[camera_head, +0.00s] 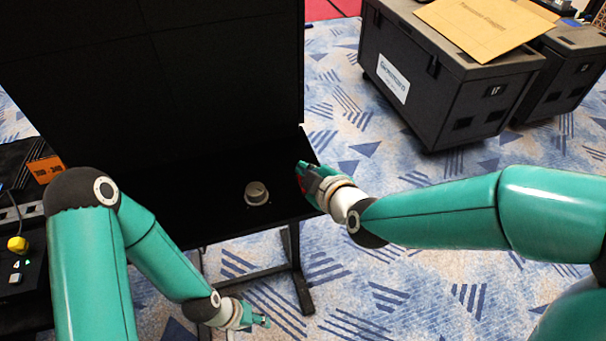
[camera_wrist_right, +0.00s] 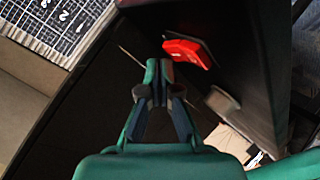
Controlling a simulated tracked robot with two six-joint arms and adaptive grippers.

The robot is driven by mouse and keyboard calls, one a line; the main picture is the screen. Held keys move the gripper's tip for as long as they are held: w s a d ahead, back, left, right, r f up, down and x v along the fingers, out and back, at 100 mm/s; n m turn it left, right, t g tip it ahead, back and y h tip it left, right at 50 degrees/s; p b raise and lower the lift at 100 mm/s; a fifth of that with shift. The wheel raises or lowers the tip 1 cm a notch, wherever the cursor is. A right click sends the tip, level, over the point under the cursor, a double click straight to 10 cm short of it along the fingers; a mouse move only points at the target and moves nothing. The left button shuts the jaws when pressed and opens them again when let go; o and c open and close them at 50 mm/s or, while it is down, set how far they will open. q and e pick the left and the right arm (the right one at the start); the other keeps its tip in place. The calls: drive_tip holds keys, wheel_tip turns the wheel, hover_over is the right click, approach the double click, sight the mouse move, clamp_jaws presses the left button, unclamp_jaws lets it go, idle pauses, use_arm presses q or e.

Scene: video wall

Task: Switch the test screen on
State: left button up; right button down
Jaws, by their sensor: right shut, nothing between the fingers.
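The large screen (camera_head: 215,75) in the head view is dark, with a black shelf (camera_head: 190,200) below it. In the right wrist view, a red rocker-like switch (camera_wrist_right: 186,52) sits on the side of a black panel (camera_wrist_right: 235,50). My right gripper (camera_wrist_right: 159,66) is shut and empty, its tips just left of the switch; I cannot tell whether they touch. In the head view my right gripper (camera_head: 302,168) is at the right edge of the screen and shelf. My left gripper (camera_head: 266,322) hangs low in front of the stand, its fingers too small to read.
A black case (camera_head: 440,75) with a brown envelope (camera_head: 480,25) is at the back right. Dark equipment with a yellow knob (camera_head: 17,244) is at left. Patterned carpet (camera_head: 400,290) is clear at lower right.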

drive_tip(key=shift+w+f+b, duration=0.15)
drive_tip(key=shift+f+b, duration=0.15)
drive_tip(key=shift+f, duration=0.15)
idle(0.6)
drive_tip(key=shift+r, duration=0.1)
drive_tip(key=shift+s+r+p, duration=0.25)
drive_tip(key=shift+r+p, duration=0.45)
drive_tip(key=shift+r, duration=0.05)
drive_tip(key=shift+r, duration=0.1)
drive_tip(key=r+p, duration=0.1)
drive_tip(key=s+r+p, duration=0.1)
drive_tip(key=r, duration=0.1)
drive_tip(key=r+p, duration=0.1)
drive_tip(key=p, duration=0.1)
drive_tip(key=shift+s+d+r, duration=0.25)
drive_tip(key=shift+d+r, duration=0.05)
idle(0.5)
